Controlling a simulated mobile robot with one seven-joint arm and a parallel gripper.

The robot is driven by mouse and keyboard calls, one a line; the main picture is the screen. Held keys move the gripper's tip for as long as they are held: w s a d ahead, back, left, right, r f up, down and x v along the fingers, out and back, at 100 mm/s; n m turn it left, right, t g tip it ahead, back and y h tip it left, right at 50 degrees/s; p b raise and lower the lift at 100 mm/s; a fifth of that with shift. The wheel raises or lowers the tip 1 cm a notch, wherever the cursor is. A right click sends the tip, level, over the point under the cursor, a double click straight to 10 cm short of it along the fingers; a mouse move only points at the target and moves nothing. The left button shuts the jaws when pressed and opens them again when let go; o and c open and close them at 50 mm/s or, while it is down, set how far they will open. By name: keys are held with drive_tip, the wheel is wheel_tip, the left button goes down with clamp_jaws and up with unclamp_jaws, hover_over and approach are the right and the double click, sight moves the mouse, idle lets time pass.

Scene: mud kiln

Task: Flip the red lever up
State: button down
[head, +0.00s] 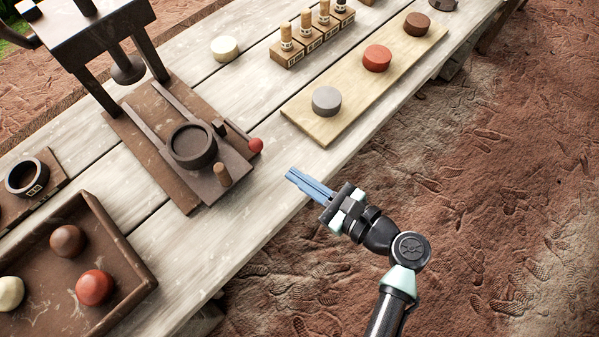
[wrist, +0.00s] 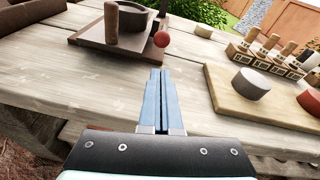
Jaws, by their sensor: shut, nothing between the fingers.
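The red ball knob of the lever (head: 256,145) sits at the right corner of the dark brown press base (head: 160,155), close to the tabletop; its shaft is hard to make out. It also shows in the wrist view (wrist: 161,39), just beyond my fingertips. My gripper (head: 290,174) has blue fingers pressed together, with nothing between them. It hovers at the table's near edge, to the right of and below the knob in the head view, apart from it. In the wrist view the fingers (wrist: 160,75) point toward the knob.
A round dark mould (head: 192,146) and a wooden peg (head: 222,175) stand on the base beside the knob. A pale board (head: 340,103) with grey, red and brown discs lies to the right. A tray of balls (head: 135,260) is at lower left. Bare planks lie between.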

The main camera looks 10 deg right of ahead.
drive_tip(key=x, duration=0.7)
drive_tip(key=shift+w+a, duration=0.1)
drive_tip(key=shift+a, duration=0.05)
drive_tip(key=shift+r, duration=0.15)
drive_tip(key=shift+r+p, duration=0.35)
drive_tip(key=shift+p, duration=0.55)
drive_tip(key=shift+g+p, duration=0.3)
drive_tip(key=shift+p, duration=0.35)
